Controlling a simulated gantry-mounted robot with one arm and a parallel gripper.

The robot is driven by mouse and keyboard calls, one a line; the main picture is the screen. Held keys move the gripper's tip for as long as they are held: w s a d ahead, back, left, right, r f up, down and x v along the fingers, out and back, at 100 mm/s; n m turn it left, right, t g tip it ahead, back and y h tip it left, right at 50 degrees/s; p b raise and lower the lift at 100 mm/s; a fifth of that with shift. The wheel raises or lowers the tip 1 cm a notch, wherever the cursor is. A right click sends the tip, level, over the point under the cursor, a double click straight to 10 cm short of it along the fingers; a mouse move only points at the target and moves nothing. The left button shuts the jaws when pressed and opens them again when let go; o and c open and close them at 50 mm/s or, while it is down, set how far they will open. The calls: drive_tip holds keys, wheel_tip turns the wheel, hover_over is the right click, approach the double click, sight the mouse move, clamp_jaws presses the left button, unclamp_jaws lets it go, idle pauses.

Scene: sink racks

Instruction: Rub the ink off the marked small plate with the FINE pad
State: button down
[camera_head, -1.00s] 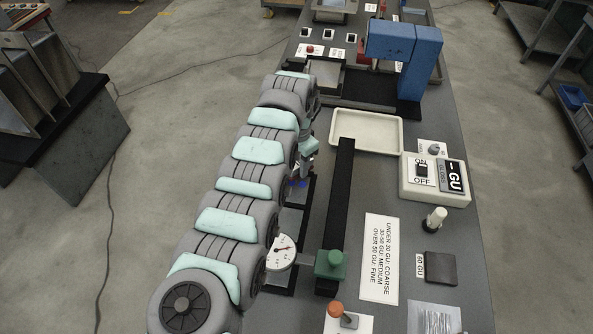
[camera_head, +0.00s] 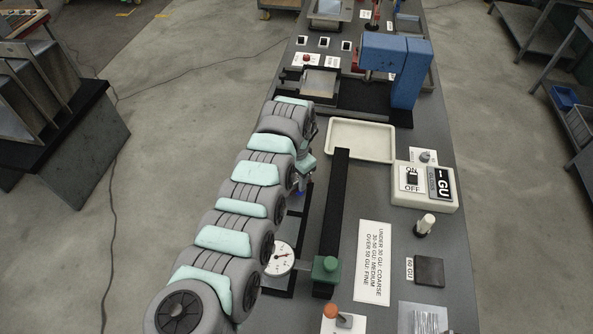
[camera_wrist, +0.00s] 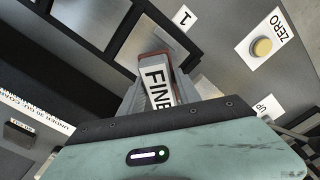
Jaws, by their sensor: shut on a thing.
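In the wrist view my gripper (camera_wrist: 163,82) is shut on a small block labelled FINE (camera_wrist: 158,88), with a reddish-brown edge at its far end. Beyond the pad is a flat grey metal plate (camera_wrist: 145,42) in a dark frame, beside a label "1" (camera_wrist: 184,18). I cannot tell whether the pad touches it, and I make out no ink mark on it. In the head view my arm hides most of the gripper and pad; only the wrist end shows, left of the long black bar.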

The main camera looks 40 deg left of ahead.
drive_tip(key=shift+s+d+r+p, duration=0.2)
drive_tip(key=shift+s+r+p, duration=0.15)
drive_tip(key=shift+p, duration=0.75)
drive_tip(key=s+d+p, duration=0.1)
drive_tip(key=p, duration=0.3)
drive_tip(key=shift+s, duration=0.15)
drive_tip(key=shift+f, duration=0.15)
drive_tip(key=shift+p, duration=0.6)
